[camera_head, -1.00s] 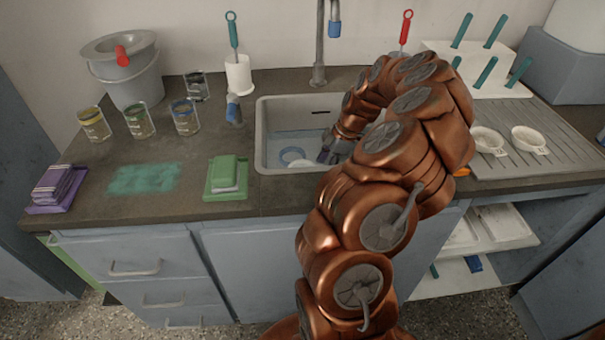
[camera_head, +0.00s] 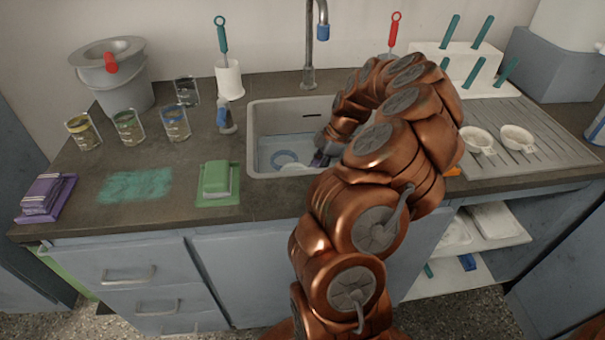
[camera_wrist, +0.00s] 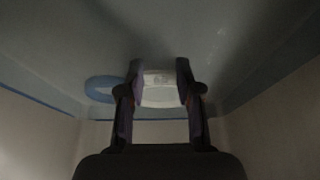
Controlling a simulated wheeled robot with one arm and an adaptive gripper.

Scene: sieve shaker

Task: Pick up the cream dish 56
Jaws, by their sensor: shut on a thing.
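The cream dish (camera_wrist: 160,90) is a pale, shallow, round-edged dish down in the sink, with faint marks too small to read. In the wrist view it sits between the two dark fingers of my gripper (camera_wrist: 157,95), which is shut on it. In the head view only a pale sliver of the dish (camera_head: 294,167) shows on the left of my gripper (camera_head: 319,158). My wrist and arm hide the rest of it. The dish is low in the basin; I cannot tell whether it touches the bottom.
A blue ring (camera_head: 284,157) lies in the sink (camera_head: 252,135), left of the dish. The tap (camera_head: 309,60) rises behind the sink. A green sponge (camera_head: 216,180) is left of it. White strainers (camera_head: 516,138) lie on the right drainboard. Beakers (camera_head: 175,123) stand at left.

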